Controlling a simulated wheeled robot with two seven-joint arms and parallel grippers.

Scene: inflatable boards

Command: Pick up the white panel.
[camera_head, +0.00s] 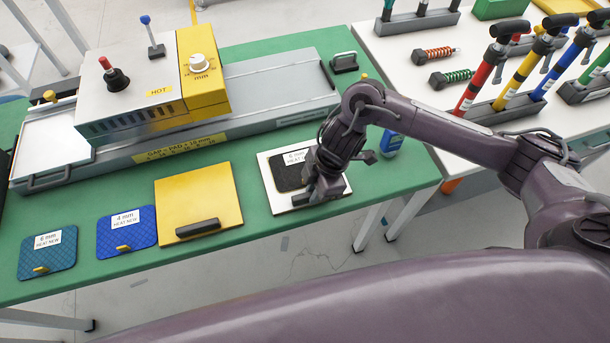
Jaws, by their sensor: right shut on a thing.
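The white panel (272,198) lies on the green table, to the right of the yellow panel. A black pad (284,174) with a white label lies on its face. My right gripper (318,194) is over the panel's front right part and shut on its dark handle, which it mostly hides. The panel looks flat on the table; I cannot tell any gap beneath it. My left gripper is not in view.
The yellow panel (195,198) with a black handle, a blue pad (126,237) and a teal pad (45,262) lie to the left. A long grey machine (265,100) with a yellow control box stands behind. A blue device (391,143) is to the right. Pumps stand on the white table (400,65).

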